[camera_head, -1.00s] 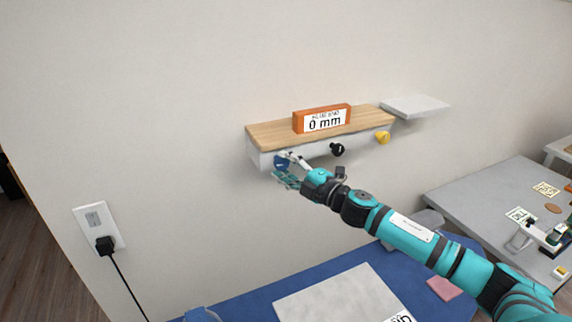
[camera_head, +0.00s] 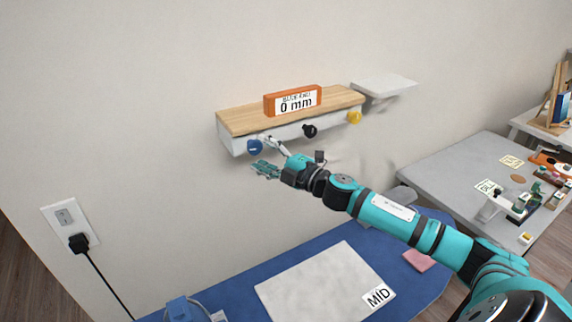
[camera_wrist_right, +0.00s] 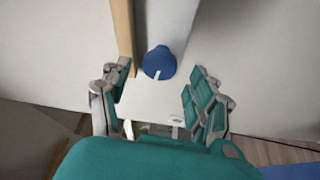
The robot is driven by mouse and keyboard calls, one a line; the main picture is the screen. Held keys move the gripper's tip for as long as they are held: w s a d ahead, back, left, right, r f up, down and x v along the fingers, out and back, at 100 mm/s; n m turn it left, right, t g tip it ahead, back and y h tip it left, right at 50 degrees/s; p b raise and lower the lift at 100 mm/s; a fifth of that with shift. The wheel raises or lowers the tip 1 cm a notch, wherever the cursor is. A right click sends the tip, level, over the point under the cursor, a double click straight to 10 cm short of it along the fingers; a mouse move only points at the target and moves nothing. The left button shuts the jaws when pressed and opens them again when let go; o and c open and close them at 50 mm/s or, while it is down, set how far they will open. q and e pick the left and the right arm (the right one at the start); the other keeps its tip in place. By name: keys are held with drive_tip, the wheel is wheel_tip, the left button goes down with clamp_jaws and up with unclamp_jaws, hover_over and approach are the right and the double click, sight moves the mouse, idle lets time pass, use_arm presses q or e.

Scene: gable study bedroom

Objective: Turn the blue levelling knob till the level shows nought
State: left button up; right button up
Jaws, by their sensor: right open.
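The blue knob (camera_head: 254,147) is on the front of the wooden-topped shelf (camera_head: 236,120), at its left end. The orange level (camera_head: 271,106) stands on the shelf and its display reads 0 mm. My right gripper (camera_head: 266,156) is open, just below and to the right of the blue knob. In the right wrist view the blue knob (camera_wrist_right: 160,62) shows ahead, between and beyond the open fingers (camera_wrist_right: 155,97), with nothing held. My left gripper is not in view.
A black knob (camera_head: 310,131) and a yellow knob (camera_head: 354,118) sit further right on the shelf front. A small white shelf (camera_head: 385,86) is at its right. A blue table (camera_head: 235,286) with a grey board (camera_head: 312,285) lies below. A socket (camera_head: 65,217) is at left.

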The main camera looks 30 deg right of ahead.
drive_tip(key=v, duration=1)
drive_tip(key=shift+s, duration=0.15)
idle(0.4)
